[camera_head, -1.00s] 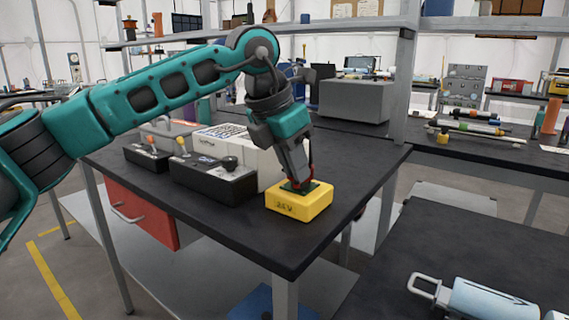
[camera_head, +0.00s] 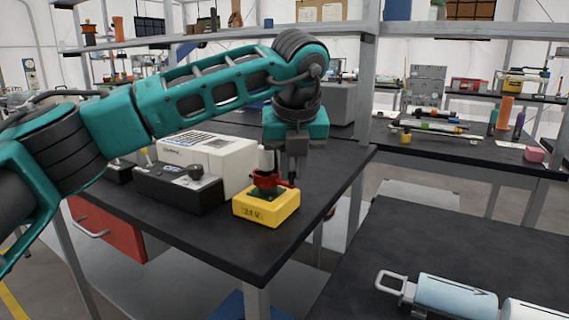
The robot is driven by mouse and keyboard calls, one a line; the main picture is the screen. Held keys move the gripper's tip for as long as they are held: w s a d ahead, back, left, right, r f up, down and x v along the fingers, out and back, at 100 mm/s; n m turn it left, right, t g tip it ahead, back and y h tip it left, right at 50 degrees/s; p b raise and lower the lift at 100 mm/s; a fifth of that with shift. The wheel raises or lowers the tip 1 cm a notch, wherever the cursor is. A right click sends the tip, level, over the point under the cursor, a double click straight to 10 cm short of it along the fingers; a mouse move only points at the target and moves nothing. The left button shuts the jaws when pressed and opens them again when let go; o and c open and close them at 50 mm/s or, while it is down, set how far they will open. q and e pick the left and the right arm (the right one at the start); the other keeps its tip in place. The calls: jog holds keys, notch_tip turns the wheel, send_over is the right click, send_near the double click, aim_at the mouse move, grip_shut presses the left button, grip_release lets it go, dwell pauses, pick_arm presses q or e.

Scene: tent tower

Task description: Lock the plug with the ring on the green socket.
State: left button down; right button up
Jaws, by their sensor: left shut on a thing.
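A yellow box (camera_head: 265,211) marked 24V stands near the front right corner of the dark table. Its green socket (camera_head: 262,194) shows on top. A red ring (camera_head: 265,180) sits over the socket around a pale plug (camera_head: 267,158), which stands about upright. My left gripper (camera_head: 292,180) points down at the right side of the ring, shut on the ring's edge or a part sticking out from it. The fingertips are small and partly merge with the ring, so how far the ring is turned cannot be told. My right gripper is not in view.
A black box with a knob (camera_head: 178,188) and a white case (camera_head: 208,152) stand left of and behind the yellow box. A second dark table (camera_head: 430,245) on the right bears a pale blue cylinder (camera_head: 457,296). The front table edge is close to the yellow box.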

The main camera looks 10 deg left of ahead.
pick_arm(q)
jog(key=shift+w+d+n+y+p, duration=0.35)
jog(key=shift+w+n, duration=0.2)
jog(key=shift+n, duration=0.45)
jog(key=c, duration=1.1)
grip_release()
jog(key=p+v, duration=0.1)
jog(key=v, duration=0.5)
jog(key=p+v, duration=0.1)
jog(key=v, duration=0.6)
jog(key=shift+w, duration=0.2)
